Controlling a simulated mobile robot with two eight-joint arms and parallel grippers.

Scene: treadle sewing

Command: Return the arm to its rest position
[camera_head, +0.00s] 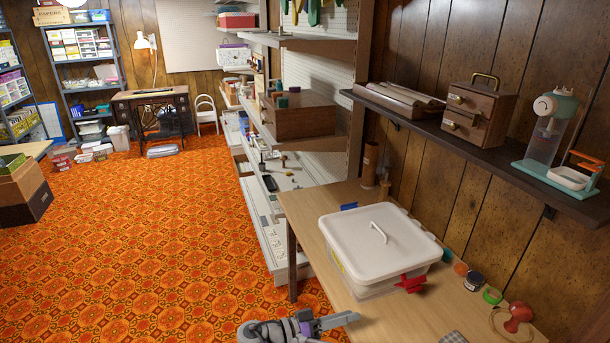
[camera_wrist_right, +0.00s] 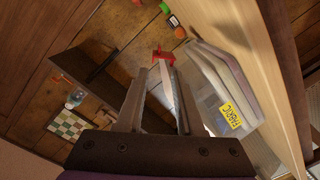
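My right gripper (camera_head: 332,321) shows at the bottom of the head view, beside the front of the wooden table (camera_head: 318,222). Its fingers are apart with nothing seen between them, and the gap also shows in the right wrist view (camera_wrist_right: 158,82). A white lidded bin (camera_head: 378,240) stands on the table, beyond the gripper. In the right wrist view the bin (camera_wrist_right: 222,82) has a yellow "FABRIC" label and lies to the right of the fingers. A red piece (camera_head: 411,284) sits at the bin's near right corner. My left gripper is not in view.
Small round items, including a red one (camera_head: 518,316), lie along the table's wall side. Orange patterned floor (camera_head: 150,240) is open on the left.

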